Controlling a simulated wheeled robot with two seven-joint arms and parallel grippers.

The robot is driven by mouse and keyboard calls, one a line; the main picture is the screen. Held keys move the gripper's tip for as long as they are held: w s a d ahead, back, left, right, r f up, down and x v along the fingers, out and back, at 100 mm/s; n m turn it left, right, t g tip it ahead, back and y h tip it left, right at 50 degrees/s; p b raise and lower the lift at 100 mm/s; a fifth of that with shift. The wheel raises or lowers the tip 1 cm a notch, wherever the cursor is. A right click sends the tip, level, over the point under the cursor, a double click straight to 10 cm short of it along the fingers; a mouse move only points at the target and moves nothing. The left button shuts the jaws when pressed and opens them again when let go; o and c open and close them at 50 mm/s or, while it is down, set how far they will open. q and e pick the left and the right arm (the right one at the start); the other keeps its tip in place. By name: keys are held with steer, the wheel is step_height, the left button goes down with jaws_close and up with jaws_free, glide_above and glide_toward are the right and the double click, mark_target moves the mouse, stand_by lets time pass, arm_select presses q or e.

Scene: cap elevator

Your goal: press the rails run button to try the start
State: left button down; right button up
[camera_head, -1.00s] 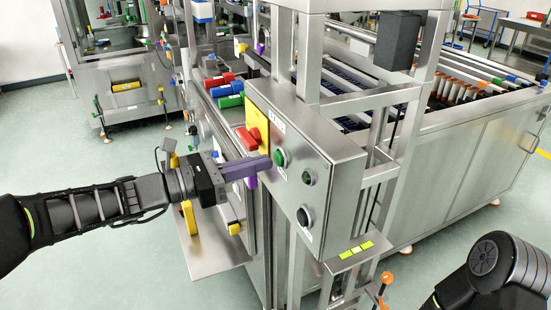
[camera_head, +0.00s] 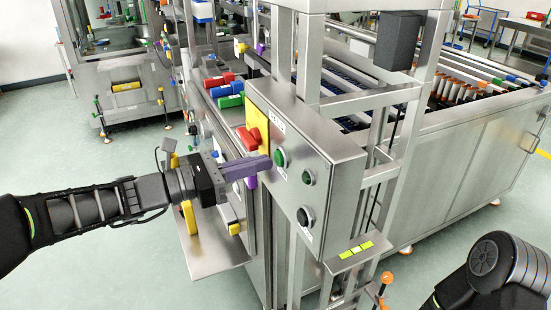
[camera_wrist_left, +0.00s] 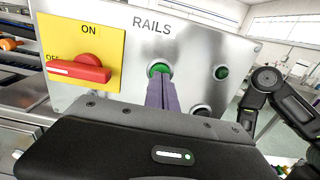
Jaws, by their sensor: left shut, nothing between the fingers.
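The rails panel is a steel box (camera_head: 335,165) marked RAILS in the left wrist view. Its large green button (camera_head: 280,158) also shows in the left wrist view (camera_wrist_left: 158,69), partly hidden by my fingertips. My left gripper (camera_head: 267,162) is shut and empty, its purple fingers (camera_wrist_left: 161,92) held together and pointing at this button. The tips are at the button's face or very close; I cannot tell whether they touch it or whether it is pushed in. My right gripper is out of view.
A red rotary switch (camera_wrist_left: 80,69) on a yellow plate (camera_wrist_left: 108,45) sits left of the button, its handle pointing towards OFF. A small green lamp (camera_head: 308,177) and a black button (camera_head: 305,216) are nearby on the panel. A steel shelf (camera_head: 213,256) lies below my left wrist.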

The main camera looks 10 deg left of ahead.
arm_select(q)
steer(key=shift+x, duration=0.85)
stand_by(0.7)
steer(key=shift+s+a, duration=0.1)
steer(key=shift+a, duration=0.05)
steer(key=p+v, duration=0.1)
steer(key=v, duration=0.4)
stand_by(0.5)
stand_by(0.5)
